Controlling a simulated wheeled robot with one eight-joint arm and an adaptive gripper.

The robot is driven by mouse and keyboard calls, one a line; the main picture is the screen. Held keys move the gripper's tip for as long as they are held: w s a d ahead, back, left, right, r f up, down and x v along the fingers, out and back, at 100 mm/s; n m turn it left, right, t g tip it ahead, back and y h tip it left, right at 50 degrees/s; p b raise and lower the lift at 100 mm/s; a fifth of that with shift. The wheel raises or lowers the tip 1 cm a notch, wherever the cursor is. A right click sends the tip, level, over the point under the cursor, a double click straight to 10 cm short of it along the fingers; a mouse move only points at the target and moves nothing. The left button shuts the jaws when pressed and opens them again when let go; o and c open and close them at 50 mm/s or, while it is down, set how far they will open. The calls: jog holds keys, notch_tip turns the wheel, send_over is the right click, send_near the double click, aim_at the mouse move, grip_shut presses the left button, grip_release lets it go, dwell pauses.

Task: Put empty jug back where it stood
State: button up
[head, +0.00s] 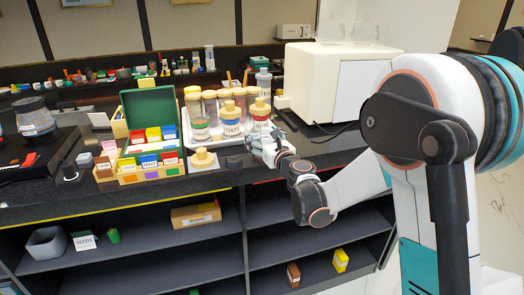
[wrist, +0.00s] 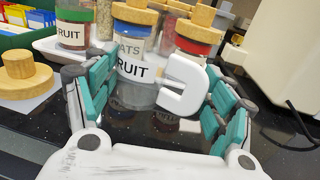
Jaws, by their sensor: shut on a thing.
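A clear, empty-looking jug (wrist: 132,95) with a thick white handle (wrist: 184,88) and a white label partly reading "FRUIT" is between the teal-padded fingers of my gripper (wrist: 160,105) in the wrist view. My gripper is shut on it. The jug looks upright, close in front of the labelled jars; I cannot tell whether its base touches the counter. In the head view my gripper (head: 268,146) is at the counter's front part, right of the wooden lid, and mostly hides the jug.
Jars with wooden lids, including the oats jar (head: 232,119), stand on a white tray (head: 195,141) behind. A wooden lid (head: 203,158) lies on a pale mat to the left. A green-lidded tea box (head: 152,107) is farther left. A white appliance (head: 325,82) stands right, with a cable.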

jog(key=shift+f+b, duration=0.5)
jog(key=shift+f, duration=1.5)
jog(key=shift+f, duration=0.2)
jog(key=o, duration=1.4)
jog(key=shift+o, duration=0.2)
jog(key=shift+r, duration=0.1)
jog(key=shift+r, duration=0.1)
